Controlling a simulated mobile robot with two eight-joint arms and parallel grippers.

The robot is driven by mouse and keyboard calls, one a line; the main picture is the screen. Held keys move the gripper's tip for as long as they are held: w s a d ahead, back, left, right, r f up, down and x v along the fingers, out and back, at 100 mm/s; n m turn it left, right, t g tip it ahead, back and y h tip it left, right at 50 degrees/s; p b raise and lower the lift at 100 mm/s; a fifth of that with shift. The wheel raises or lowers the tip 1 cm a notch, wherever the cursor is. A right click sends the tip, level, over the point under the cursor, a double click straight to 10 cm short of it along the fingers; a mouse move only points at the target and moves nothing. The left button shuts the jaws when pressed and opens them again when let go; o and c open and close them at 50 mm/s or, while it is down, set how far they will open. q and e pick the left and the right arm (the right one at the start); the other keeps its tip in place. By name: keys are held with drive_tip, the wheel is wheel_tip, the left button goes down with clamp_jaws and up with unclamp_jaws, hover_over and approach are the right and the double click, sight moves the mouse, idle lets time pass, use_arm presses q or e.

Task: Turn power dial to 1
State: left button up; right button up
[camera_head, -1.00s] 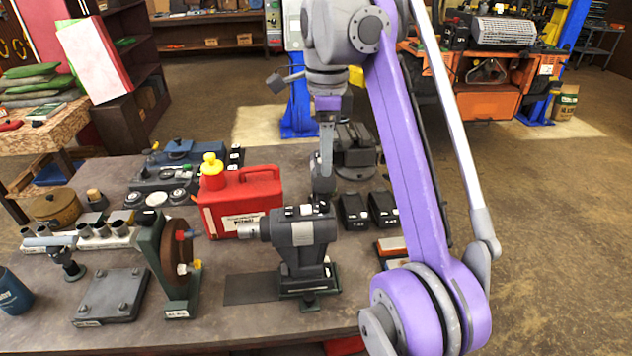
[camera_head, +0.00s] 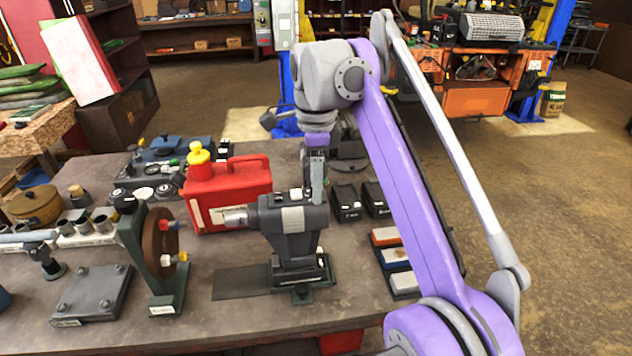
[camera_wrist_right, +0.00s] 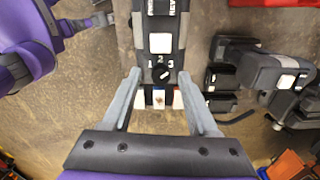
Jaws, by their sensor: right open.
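The grey power tool (camera_head: 295,222) stands upright on a green base on the bench in the head view. The wrist view shows its panel, with a small black round dial (camera_wrist_right: 160,74) below the marks 1, 2 and 3 and a white button (camera_wrist_right: 160,43). I cannot tell surely which number the dial's mark points at. My right gripper (camera_head: 315,196) is at the tool's right end from above. In the wrist view the right gripper (camera_wrist_right: 159,75) is open, with one finger either side of the dial and gaps between. My left gripper is not in view.
A red jug (camera_head: 228,190) stands close behind the tool at left. A green stand with a brown wheel (camera_head: 160,242) is left of it. Black boxes (camera_head: 346,202) and coloured blocks (camera_head: 396,262) lie to the right. The bench in front of the tool is partly clear.

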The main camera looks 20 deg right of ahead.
clamp_jaws()
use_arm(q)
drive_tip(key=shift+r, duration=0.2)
use_arm(e)
drive_tip(key=shift+r+n, duration=0.1)
drive_tip(key=shift+n, duration=0.2)
drive_tip(key=n+p, duration=0.2)
drive_tip(key=n, duration=0.1)
drive_tip(key=shift+r, duration=0.1)
drive_tip(key=n+p, duration=0.2)
drive_tip(key=n, duration=0.3)
drive_tip(key=shift+n, duration=0.4)
drive_tip(key=n+p, duration=0.1)
drive_tip(key=n, duration=0.4)
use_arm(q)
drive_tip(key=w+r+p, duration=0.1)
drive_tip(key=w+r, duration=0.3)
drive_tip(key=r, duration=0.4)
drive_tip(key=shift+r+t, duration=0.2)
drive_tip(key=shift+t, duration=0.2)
use_arm(e)
drive_tip(key=n, duration=0.5)
drive_tip(key=shift+n, duration=0.4)
